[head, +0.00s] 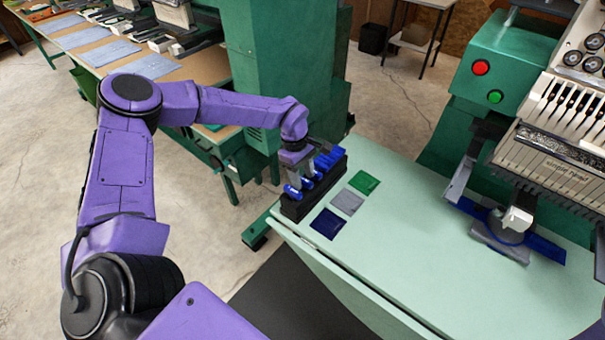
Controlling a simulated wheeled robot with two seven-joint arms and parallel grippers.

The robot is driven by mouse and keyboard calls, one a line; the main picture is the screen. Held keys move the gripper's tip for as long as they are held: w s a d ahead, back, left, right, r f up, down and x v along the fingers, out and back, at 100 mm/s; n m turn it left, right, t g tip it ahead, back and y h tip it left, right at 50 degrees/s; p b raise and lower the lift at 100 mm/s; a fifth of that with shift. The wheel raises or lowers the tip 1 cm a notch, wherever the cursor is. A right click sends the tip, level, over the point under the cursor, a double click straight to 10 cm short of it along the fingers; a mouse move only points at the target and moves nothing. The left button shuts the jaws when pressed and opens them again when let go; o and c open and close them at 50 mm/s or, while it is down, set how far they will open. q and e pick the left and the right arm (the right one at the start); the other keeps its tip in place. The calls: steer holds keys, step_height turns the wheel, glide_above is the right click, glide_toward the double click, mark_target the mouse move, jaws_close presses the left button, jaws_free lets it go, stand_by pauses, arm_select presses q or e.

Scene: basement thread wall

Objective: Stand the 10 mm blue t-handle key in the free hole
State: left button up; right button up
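A black block (294,212) stands at the left edge of the pale green table. Several blue T-handle keys (318,176) stand in it in a row, their handles on top. I cannot read their sizes or tell which is the 10 mm one, and no free hole can be made out. My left gripper (296,172) points down over the row, its fingers at the handles near the middle and left of the block. The fingers are small and partly hidden, so I cannot tell whether they are open or hold a handle. My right gripper is out of view.
Green (364,182), grey (347,202) and dark blue (328,223) squares lie on the table (430,250) right of the block. A green embroidery machine (508,60) stands at the right, its arm over the table. A green pillar (280,60) rises behind my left wrist. The table's front middle is clear.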

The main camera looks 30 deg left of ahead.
arm_select(q)
steer(key=shift+w+a+r, duration=0.1)
steer(key=shift+r, duration=0.3)
step_height(320, 180, up, 10)
steer(key=a+b, duration=0.2)
steer(key=shift+f, duration=0.15)
steer(key=shift+f, duration=0.1)
